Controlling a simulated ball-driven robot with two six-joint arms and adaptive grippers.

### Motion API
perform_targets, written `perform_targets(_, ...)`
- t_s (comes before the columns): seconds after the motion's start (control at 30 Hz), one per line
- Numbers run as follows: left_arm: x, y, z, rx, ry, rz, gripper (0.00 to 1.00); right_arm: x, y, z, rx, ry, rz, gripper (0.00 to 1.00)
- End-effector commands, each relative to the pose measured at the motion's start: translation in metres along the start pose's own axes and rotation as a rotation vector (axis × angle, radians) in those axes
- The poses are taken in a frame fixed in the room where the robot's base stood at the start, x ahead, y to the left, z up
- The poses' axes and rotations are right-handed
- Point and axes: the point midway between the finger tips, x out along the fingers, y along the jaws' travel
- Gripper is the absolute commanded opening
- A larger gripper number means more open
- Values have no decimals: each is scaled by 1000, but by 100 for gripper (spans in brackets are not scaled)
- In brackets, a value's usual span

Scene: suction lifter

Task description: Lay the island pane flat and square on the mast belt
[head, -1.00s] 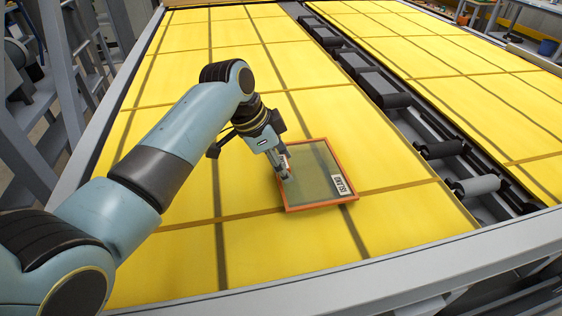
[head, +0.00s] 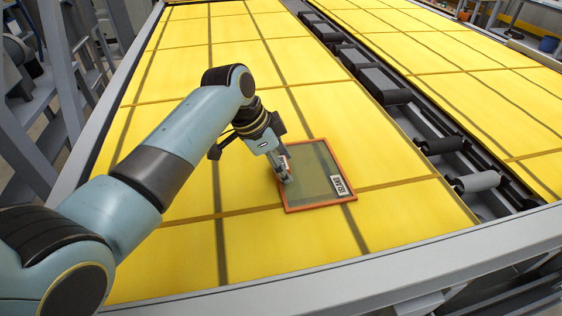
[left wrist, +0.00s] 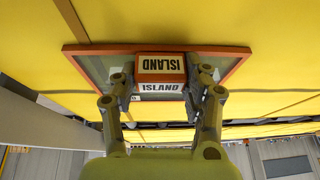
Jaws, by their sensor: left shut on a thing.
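The island pane (head: 312,188) is a greenish glass sheet in an orange frame with a white ISLAND label near its right edge. It is over the near part of the left yellow belt surface (head: 180,250); whether it touches the belt is hard to tell. My left gripper (head: 286,176) is at the pane's left side in the head view. In the left wrist view, its two fingers (left wrist: 162,92) are shut on an orange block labelled ISLAND (left wrist: 160,66), with the orange frame (left wrist: 100,48) beyond. No belt is visibly marked as mast. My right gripper is not shown.
A dark channel with rollers (head: 475,182) runs along the right of the left belt, and a second yellow surface (head: 470,75) lies beyond. A grey rail (head: 400,258) borders the near edge. Grey steel framing (head: 65,90) stands at the left. Belt around the pane is clear.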

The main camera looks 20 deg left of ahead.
Motion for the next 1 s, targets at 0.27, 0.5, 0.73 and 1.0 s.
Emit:
perform_targets(0.27,0,0,-1,0,1,-1,74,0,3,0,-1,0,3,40)
perform_targets(0.5,0,0,0,0,-1,1,74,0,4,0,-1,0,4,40)
perform_targets(0.73,-28,-1,0,1,1,-3,74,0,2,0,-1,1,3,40)
perform_targets(1.0,-88,-1,0,1,1,-3,74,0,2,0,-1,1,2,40)
